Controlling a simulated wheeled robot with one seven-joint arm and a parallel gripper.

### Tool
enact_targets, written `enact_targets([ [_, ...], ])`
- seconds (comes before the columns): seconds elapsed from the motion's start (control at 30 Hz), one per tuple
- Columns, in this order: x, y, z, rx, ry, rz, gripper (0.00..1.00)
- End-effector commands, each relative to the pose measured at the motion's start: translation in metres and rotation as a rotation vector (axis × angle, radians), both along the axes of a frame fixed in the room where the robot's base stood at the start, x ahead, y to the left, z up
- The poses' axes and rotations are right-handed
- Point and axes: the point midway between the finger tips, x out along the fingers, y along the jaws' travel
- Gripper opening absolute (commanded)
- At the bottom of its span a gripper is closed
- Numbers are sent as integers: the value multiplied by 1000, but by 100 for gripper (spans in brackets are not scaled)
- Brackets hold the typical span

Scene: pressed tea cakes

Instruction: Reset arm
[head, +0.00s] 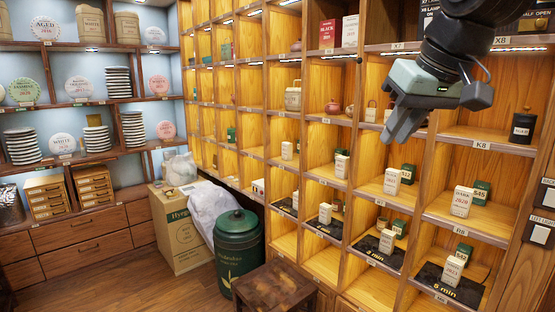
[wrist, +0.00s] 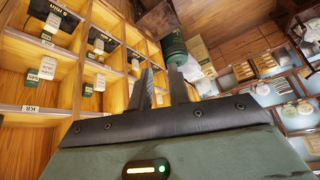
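My gripper (head: 399,138) hangs in the upper right of the head view, in front of the wooden cubby shelf (head: 402,160). Its fingers point down and to the left. In the wrist view my gripper (wrist: 163,78) shows two dark fingers with a clear gap between them and nothing held. In the head view the fingers overlap, so the gap is hidden there. The gripper covers part of the upper cubbies and appears apart from the shelf.
Cubbies hold small white and green boxes (head: 462,200) and a black canister (head: 522,126). A green bin (head: 238,250), a cardboard box (head: 178,232) and a dark wooden stool (head: 274,287) stand below. Stacked tea cakes (head: 22,146) fill the left shelves. Floor at lower left is clear.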

Motion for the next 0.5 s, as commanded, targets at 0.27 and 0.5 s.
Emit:
enact_targets([
  [0.27, -102, 70, -169, -88, 243, 225, 18],
  [0.5, -198, 72, -267, -191, 394, 373, 18],
])
